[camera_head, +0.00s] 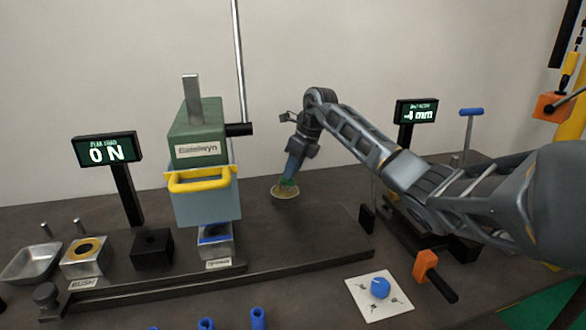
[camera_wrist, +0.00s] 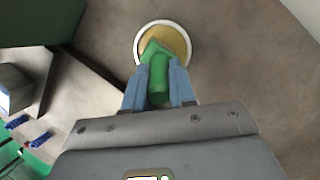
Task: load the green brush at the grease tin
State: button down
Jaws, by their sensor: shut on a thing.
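The green brush (camera_wrist: 159,75) is between the blue fingers of my gripper (camera_wrist: 159,88), which is shut on it. The brush's lower end is over the round grease tin (camera_wrist: 186,30), a pale-rimmed tin with yellow-brown grease. In the head view the tin (camera_head: 285,194) sits on the bench behind the press, and my gripper (camera_head: 292,168) points down just above it. Only a little green of the brush (camera_head: 287,183) shows there. The brush tip overlaps the grease in both views; I cannot tell how deep it reaches.
A green press (camera_head: 198,135) with a yellow handle stands left of the tin. Two displays read "0 N" (camera_head: 107,150) and "-4 mm" (camera_head: 416,111).

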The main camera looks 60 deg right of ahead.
jog(key=shift+r+p, duration=1.95)
jog(key=shift+r, duration=1.25)
jog(key=shift+s+f, duration=0.1)
